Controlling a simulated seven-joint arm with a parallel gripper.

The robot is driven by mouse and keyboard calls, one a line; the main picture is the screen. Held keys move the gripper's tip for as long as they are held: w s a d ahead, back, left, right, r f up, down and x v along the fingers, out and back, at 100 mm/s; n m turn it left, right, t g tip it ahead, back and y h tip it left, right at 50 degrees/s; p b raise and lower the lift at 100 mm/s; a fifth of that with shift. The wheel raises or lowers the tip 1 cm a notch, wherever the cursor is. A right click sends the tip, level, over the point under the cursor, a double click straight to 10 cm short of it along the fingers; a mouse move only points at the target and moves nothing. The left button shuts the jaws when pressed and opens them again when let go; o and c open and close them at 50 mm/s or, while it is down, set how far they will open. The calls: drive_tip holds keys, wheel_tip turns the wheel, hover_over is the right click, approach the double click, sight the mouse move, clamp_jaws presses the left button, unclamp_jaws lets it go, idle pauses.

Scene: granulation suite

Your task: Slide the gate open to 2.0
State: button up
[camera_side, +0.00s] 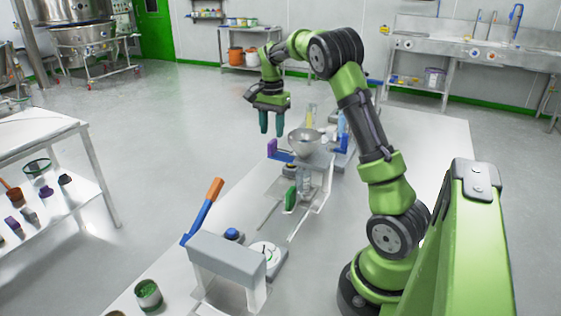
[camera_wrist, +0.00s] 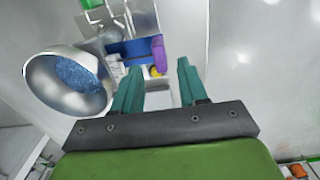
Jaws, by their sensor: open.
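The gate looks to be the blue slide (camera_side: 283,156) below the metal hopper bowl (camera_side: 304,140), with a purple handle (camera_side: 271,148) at its left end. In the wrist view the blue slide (camera_wrist: 128,49) and purple handle (camera_wrist: 158,52) show beyond my fingertips, beside the bowl (camera_wrist: 40,82), which holds blue granules (camera_wrist: 78,74). My gripper (camera_side: 272,131) points down above the handle, with its two teal fingers apart and nothing between them. In the wrist view the handle lies between the lines of the fingers (camera_wrist: 158,68). I cannot read any scale marks.
The hopper stands on a white bench (camera_side: 330,215). A green-handled part (camera_side: 290,198) sits below it.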

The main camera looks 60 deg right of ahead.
sight(272, 141)
wheel_tip(272, 141, down, 6)
drive_tip(key=shift+r, duration=0.1)
drive_tip(key=shift+c, duration=0.4)
clamp_jaws()
